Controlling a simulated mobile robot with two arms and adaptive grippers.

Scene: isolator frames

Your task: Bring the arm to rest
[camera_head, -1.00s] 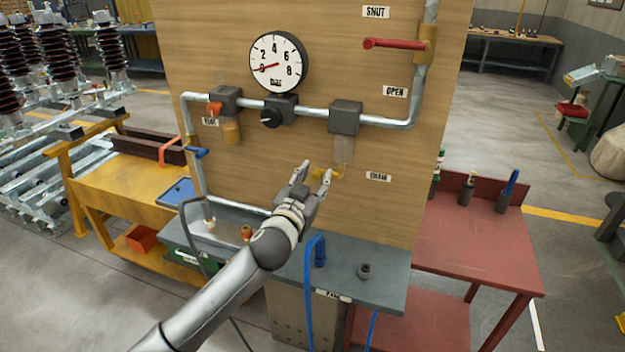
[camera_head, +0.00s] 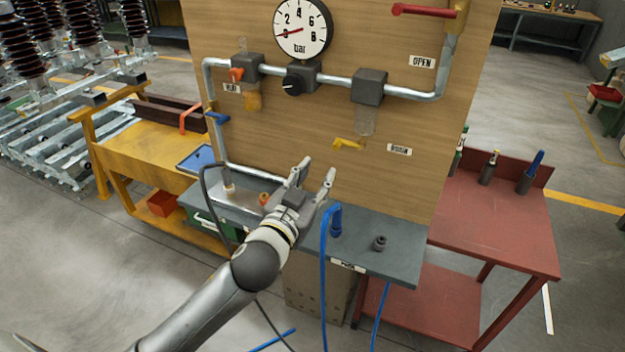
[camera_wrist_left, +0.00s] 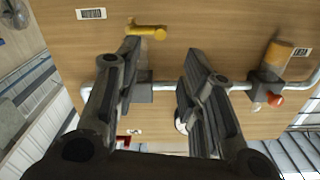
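My left gripper (camera_head: 318,176) is in front of the lower part of the wooden panel (camera_head: 420,185), above the grey shelf. Its two fingers are spread apart with nothing between them. In the left wrist view the open fingers (camera_wrist_left: 160,65) point at the panel, with the yellow drain handle (camera_wrist_left: 147,30) beyond the fingertip at the left. In the head view the yellow handle (camera_head: 348,144) sits to the upper right of the gripper, apart from it. My right gripper is not in view.
The panel carries a gauge (camera_head: 301,30), a red lever (camera_head: 425,11), and pipes with valves. Below are a grey shelf (camera_head: 395,262) with a blue hose (camera_head: 324,270) and a black fitting (camera_head: 380,243). A red table (camera_head: 495,235) stands right, a yellow bench (camera_head: 150,150) left.

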